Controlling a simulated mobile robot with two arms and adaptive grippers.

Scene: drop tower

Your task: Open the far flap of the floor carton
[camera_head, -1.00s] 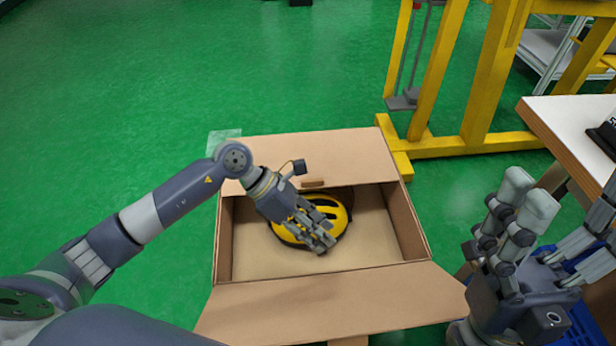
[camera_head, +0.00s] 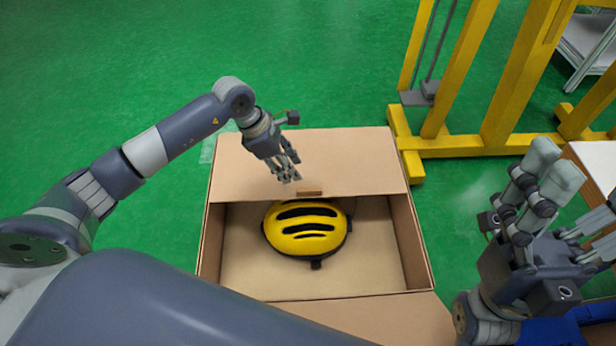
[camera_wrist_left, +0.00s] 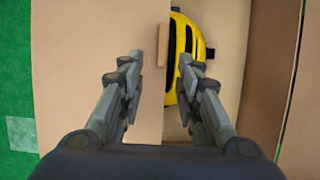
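The floor carton (camera_head: 208,245) is a brown box on the green floor. Its far flap (camera_head: 350,160) lies across the far part of the opening, with a small brown tab (camera_head: 310,193) at its near edge. The near flap (camera_head: 385,318) is folded outward. A yellow and black helmet (camera_head: 305,232) lies inside, its far side under the flap. My left gripper (camera_head: 289,172) is open and empty over the far flap, just left of the tab. In the left wrist view its fingers (camera_wrist_left: 158,85) are apart, either side of the flap's edge. My right gripper (camera_head: 570,205) is open and empty at right.
A yellow frame (camera_head: 470,145) stands on the floor behind and right of the carton. A white-topped table (camera_head: 598,165) is at the right edge, with a blue crate (camera_head: 560,330) below. The floor left of and behind the carton is clear.

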